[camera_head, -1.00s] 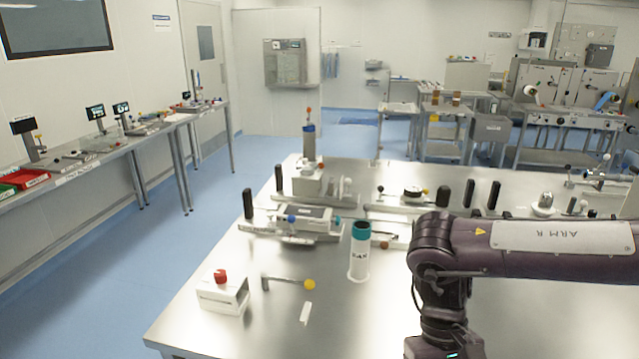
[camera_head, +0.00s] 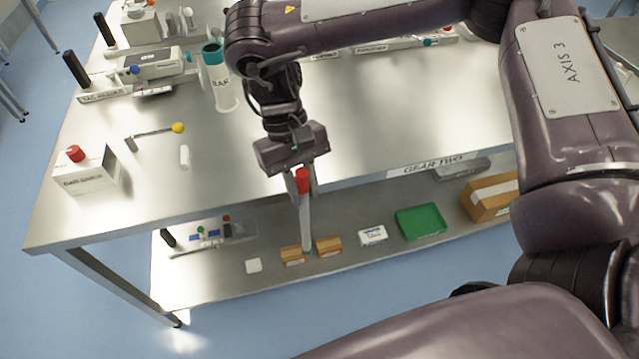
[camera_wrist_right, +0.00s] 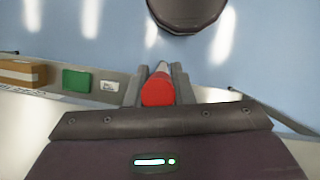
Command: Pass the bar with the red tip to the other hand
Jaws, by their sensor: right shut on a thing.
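The bar with the red tip (camera_head: 305,222) hangs upright below my right gripper (camera_head: 302,182), with its red end at the top and its pale shaft pointing down. My right gripper is shut on the bar near its red end, in front of the table's front edge. In the right wrist view the red tip (camera_wrist_right: 158,90) sits between the two fingers, and the shaft runs away from the camera. My left gripper is in neither view.
The lower shelf (camera_head: 215,270) holds a green tray (camera_head: 420,221) and small boxes. Open floor lies in front.

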